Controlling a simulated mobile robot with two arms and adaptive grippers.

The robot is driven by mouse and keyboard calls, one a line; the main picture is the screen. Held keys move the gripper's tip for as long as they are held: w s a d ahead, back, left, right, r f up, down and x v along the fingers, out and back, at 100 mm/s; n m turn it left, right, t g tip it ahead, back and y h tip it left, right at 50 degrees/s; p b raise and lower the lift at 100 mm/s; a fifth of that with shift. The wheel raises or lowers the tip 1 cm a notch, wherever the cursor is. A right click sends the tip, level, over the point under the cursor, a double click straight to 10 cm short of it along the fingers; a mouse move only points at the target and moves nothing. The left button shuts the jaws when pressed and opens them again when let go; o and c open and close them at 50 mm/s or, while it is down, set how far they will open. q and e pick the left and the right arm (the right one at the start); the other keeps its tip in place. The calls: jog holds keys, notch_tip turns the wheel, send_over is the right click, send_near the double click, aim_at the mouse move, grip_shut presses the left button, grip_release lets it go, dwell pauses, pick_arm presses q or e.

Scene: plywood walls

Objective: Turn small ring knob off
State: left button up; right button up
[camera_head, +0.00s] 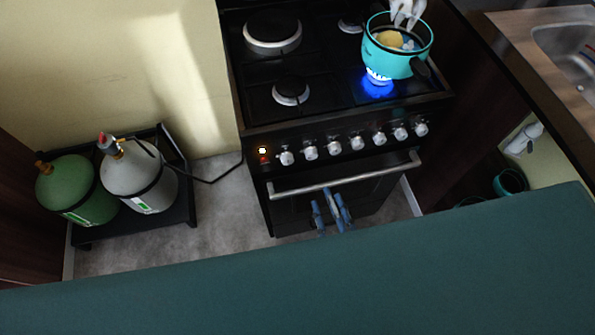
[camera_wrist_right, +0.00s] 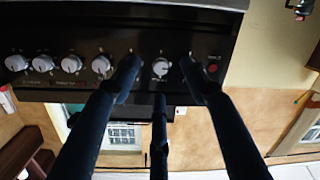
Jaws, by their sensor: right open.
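The black stove has a row of silver knobs along its front; the second from the left (camera_head: 310,153) shows in the head view. In the right wrist view that knob (camera_wrist_right: 160,67) sits between the fingertips of my right gripper (camera_wrist_right: 160,75), apart from them as far as I can tell. The two upper fingers cover the knobs on either side. In the head view my right gripper (camera_head: 330,198) is open and empty in front of the oven door. Which knob is the small ring's is not readable. My left gripper is not in view.
A turquoise pot (camera_head: 388,62) with food stands over a lit blue flame (camera_head: 378,79) at the front right burner. The oven handle (camera_head: 345,175) juts out below the knobs. Gas bottles (camera_head: 140,178) stand at left, a sink (camera_head: 570,50) at right.

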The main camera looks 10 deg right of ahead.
notch_tip(320, 180, up, 3)
send_near(313, 158)
jog(key=w, duration=0.3)
jog(key=shift+t, duration=0.3)
jog(key=w, duration=0.1)
jog(key=w+p, duration=0.1)
jog(key=w, duration=0.2)
jog(key=shift+w+a, duration=0.35)
jog(key=shift+w, duration=0.05)
jog(key=shift+w+a, duration=0.1)
jog(key=shift+w, duration=0.25)
jog(key=c, duration=0.9)
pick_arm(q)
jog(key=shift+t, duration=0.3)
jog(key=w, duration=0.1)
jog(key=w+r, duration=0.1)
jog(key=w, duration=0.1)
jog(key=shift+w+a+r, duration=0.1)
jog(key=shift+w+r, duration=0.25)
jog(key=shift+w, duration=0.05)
pick_arm(e)
jog(key=shift+f, duration=0.1)
grip_shut()
